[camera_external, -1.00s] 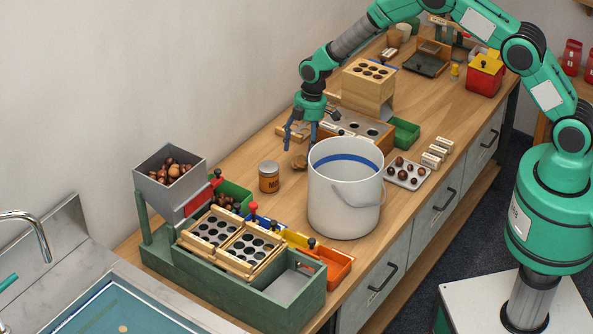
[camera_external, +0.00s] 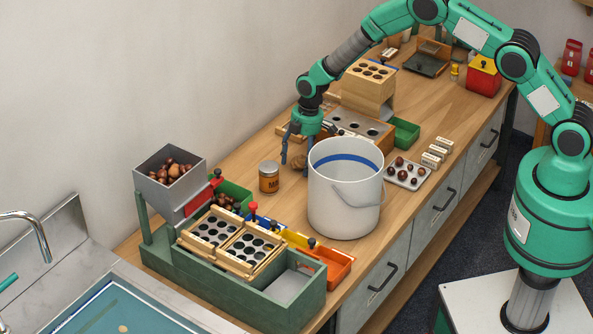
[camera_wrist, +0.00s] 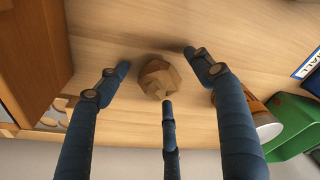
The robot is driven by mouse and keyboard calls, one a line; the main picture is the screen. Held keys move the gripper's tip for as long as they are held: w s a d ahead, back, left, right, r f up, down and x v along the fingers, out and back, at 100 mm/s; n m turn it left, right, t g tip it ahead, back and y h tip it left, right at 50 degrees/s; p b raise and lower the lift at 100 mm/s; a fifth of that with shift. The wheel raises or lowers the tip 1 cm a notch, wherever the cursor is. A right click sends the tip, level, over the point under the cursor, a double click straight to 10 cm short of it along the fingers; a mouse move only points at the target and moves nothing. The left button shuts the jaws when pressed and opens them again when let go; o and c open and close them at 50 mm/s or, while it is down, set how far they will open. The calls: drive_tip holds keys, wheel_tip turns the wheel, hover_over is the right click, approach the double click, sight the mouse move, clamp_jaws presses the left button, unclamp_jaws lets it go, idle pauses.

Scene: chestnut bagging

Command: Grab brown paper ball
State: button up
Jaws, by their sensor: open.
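The brown paper ball (camera_wrist: 158,78) lies on the wooden counter in the middle of the wrist view, between my open blue fingers. In the external view the paper ball (camera_external: 299,162) shows small and partly hidden behind a finger, left of the white bucket. My gripper (camera_wrist: 160,82) has one finger left of the ball, one right of it and one on the near side. No clear contact shows. In the external view my gripper (camera_external: 297,153) points down over the counter at the ball.
The white bucket (camera_external: 343,203) stands close to the right of my gripper. A labelled jar (camera_external: 269,177) is to the left. A wooden box with round holes (camera_external: 366,92) stands behind. The green sorting station (camera_external: 245,297) is at the front.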

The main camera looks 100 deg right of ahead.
sight(300, 156)
drive_tip(key=shift+c, duration=0.5)
drive_tip(key=c, duration=0.7)
drive_tip(key=shift+c, duration=0.2)
drive_tip(key=shift+r, duration=0.1)
wheel_tip(300, 156, up, 10)
drive_tip(key=shift+f+p, duration=0.1)
drive_tip(key=shift+p, duration=0.7)
